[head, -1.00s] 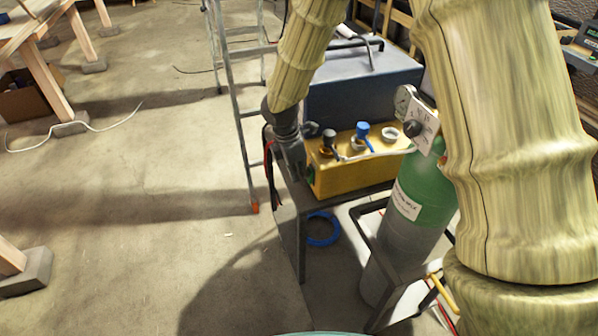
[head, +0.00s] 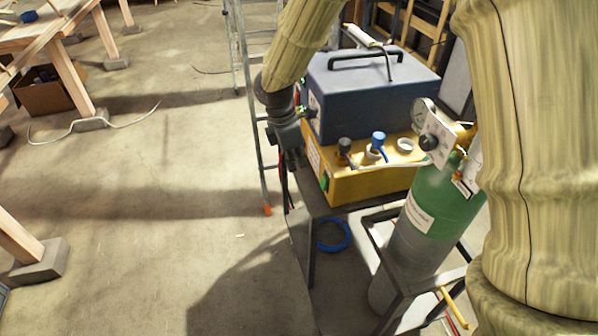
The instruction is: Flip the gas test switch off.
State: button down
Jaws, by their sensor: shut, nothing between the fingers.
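The yellow unit (head: 375,184) sits on a dark metal stand, with a black knob, a blue knob (head: 378,140) and a pale round fitting on top. A small green part (head: 324,184) shows low on its left end; I cannot tell whether this is the gas test switch, or its position. My gripper (head: 291,160) is dark, shut and empty, pointing down just left of the yellow unit. Its fingertips are small and partly lost against dark cables, so contact with the unit cannot be told.
A green-topped gas cylinder (head: 440,205) with a gauge stands at front right. A ladder (head: 246,110) stands behind my gripper. A blue hose coil (head: 334,236) lies below. Floor at left is mostly clear.

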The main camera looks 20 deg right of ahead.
aim_at(324, 183)
jog(key=shift+r, duration=1.25)
jog(key=shift+w+r+p, duration=0.1)
jog(key=shift+r+p, duration=0.15)
jog(key=shift+p, duration=1)
jog(key=p, duration=0.6)
jog(key=shift+w+a+f+y+p, duration=0.1)
jog(key=shift+w+f+y+p, duration=0.15)
jog(key=shift+y+p, duration=0.1)
jog(key=p, duration=0.3)
jog(key=shift+s+a+f, duration=0.1)
jog(key=shift+f, duration=0.15)
jog(key=shift+f+p, duration=0.3)
jog(key=shift+p, duration=0.45)
jog(key=shift+s+f, duration=0.1)
jog(key=shift+f, duration=0.1)
jog(key=d+f+p, duration=0.1)
jog(key=f, duration=0.2)
jog(key=d+f+p, duration=0.1)
jog(key=f+p, duration=0.1)
jog(key=f, duration=0.1)
jog(key=d+f+p, duration=0.1)
jog(key=d+f, duration=0.1)
jog(key=f, duration=0.2)
jog(key=shift+p, duration=0.4)
jog(key=shift+d+f, duration=0.15)
jog(key=shift+d, duration=0.25)
